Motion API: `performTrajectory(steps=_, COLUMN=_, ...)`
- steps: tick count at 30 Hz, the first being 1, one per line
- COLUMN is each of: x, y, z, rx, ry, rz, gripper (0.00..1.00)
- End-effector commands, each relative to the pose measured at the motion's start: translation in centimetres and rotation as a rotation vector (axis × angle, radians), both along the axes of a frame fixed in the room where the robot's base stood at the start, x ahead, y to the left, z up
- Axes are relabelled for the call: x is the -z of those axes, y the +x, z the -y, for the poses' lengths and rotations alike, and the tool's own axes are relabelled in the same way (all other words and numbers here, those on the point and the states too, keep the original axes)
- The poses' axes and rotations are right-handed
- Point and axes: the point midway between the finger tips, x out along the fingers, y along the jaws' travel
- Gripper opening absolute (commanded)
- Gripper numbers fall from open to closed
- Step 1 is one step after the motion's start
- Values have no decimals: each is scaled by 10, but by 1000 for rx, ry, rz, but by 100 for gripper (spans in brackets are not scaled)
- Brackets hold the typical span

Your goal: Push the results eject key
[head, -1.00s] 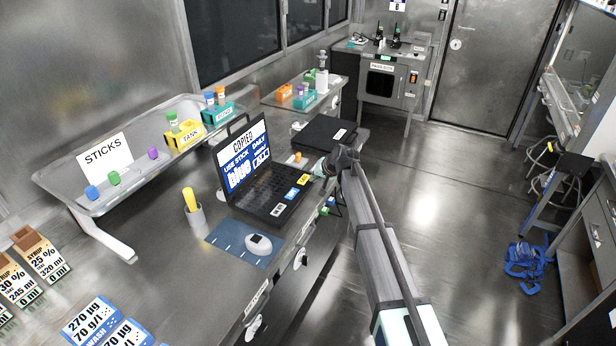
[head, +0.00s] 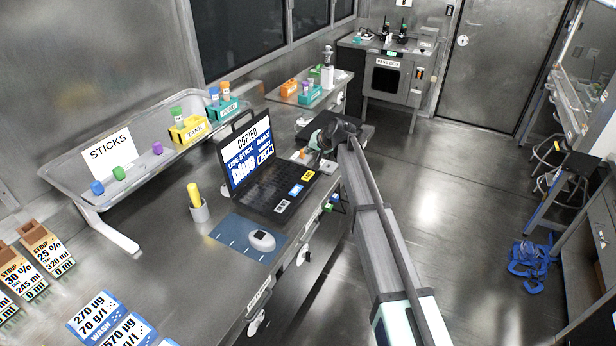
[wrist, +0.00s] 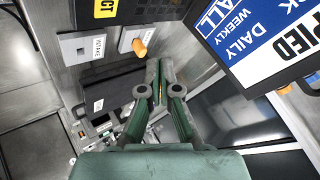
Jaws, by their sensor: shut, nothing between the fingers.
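The open laptop (head: 264,175) stands on the left bench, its screen reading "COPIED". Near its front edge are yellow (head: 308,175), blue (head: 296,190) and white (head: 282,206) labels or keys, too small to read in the head view. In the wrist view, a yellow label ending in "CT" (wrist: 106,8) is cut off by the top edge. This may be the eject key. My gripper (head: 316,143) is beside the laptop's far right side; its fingertips also show in the wrist view (wrist: 158,72), shut and empty, apart from the yellow label.
A grey block marked "INTAKE" (wrist: 82,47) and a holder with an orange stick (wrist: 139,45) lie close to the fingertips. A dark flat box (wrist: 108,92) is beside them.

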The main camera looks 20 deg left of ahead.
Motion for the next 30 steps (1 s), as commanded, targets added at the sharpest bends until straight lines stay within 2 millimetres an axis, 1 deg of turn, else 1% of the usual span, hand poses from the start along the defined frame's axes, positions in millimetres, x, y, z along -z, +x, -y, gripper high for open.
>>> performTrajectory(steps=8, x=23, y=0, z=0, rx=0, ry=0, rz=0, gripper=0)
performTrajectory(steps=17, x=62, y=0, z=0, rx=1, ry=0, rz=-1, gripper=0)
performTrajectory(steps=18, x=69, y=0, z=0, rx=1, ry=0, rz=-1, gripper=0)
performTrajectory(steps=21, x=78, y=0, z=0, rx=0, ry=0, rz=0, gripper=0)
performTrajectory(steps=25, x=84, y=0, z=0, rx=0, ry=0, rz=0, gripper=0)
performTrajectory(steps=30, x=86, y=0, z=0, rx=0, ry=0, rz=0, gripper=0)
